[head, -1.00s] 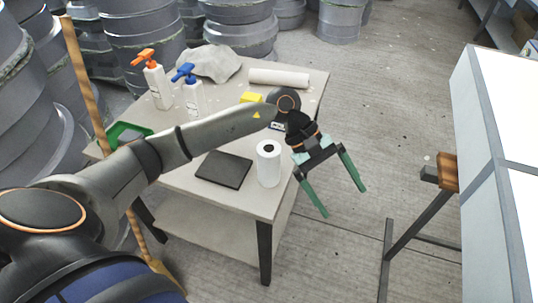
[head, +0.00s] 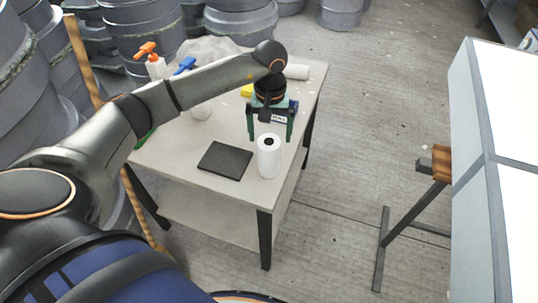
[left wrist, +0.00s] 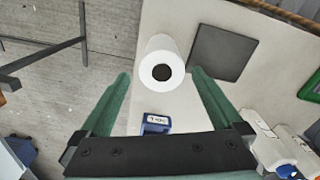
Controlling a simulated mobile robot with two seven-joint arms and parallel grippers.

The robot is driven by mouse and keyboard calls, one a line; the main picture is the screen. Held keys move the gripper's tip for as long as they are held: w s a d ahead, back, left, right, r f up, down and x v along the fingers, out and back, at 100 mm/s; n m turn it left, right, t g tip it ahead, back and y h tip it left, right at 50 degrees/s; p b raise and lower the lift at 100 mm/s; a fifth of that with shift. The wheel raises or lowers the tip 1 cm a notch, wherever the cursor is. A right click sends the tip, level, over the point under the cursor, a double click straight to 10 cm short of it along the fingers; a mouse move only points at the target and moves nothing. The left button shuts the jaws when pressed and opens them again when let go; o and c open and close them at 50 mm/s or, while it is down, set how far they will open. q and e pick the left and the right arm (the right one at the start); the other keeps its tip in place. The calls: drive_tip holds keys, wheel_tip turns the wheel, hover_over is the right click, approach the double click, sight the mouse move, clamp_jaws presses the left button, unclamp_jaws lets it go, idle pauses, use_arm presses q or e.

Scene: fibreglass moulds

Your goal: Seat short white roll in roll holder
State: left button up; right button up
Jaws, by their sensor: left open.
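The short white roll (head: 268,158) stands upright near the front right corner of the table, its dark core hole facing up. It also shows in the left wrist view (left wrist: 163,52), between and beyond the fingertips. My left gripper (head: 270,139) points down over the table, open and empty. Its green fingers are at or just behind the roll's top in the head view; I cannot tell the exact height gap. The fingers also show in the left wrist view (left wrist: 161,76), one on each side of the roll. I cannot make out a roll holder. My right gripper is not in view.
A dark square plate (head: 225,160) lies left of the roll on the table (head: 190,172). A blue labelled object (left wrist: 157,124) is close by the gripper. Pump bottles (head: 156,66) and a longer white roll (head: 297,71) are at the back. A trestle (head: 400,225) stands right.

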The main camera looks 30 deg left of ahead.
sight(269, 141)
use_arm(q)
wheel_tip(269, 141, down, 5)
drive_tip(key=shift+a+f+p, duration=0.1)
drive_tip(key=shift+a+p, duration=0.05)
drive_tip(key=shift+p, duration=0.3)
drive_tip(key=shift+c, duration=0.2)
drive_tip(key=c, duration=1.4)
drive_tip(key=shift+r, duration=0.2)
drive_tip(key=shift+c, duration=0.2)
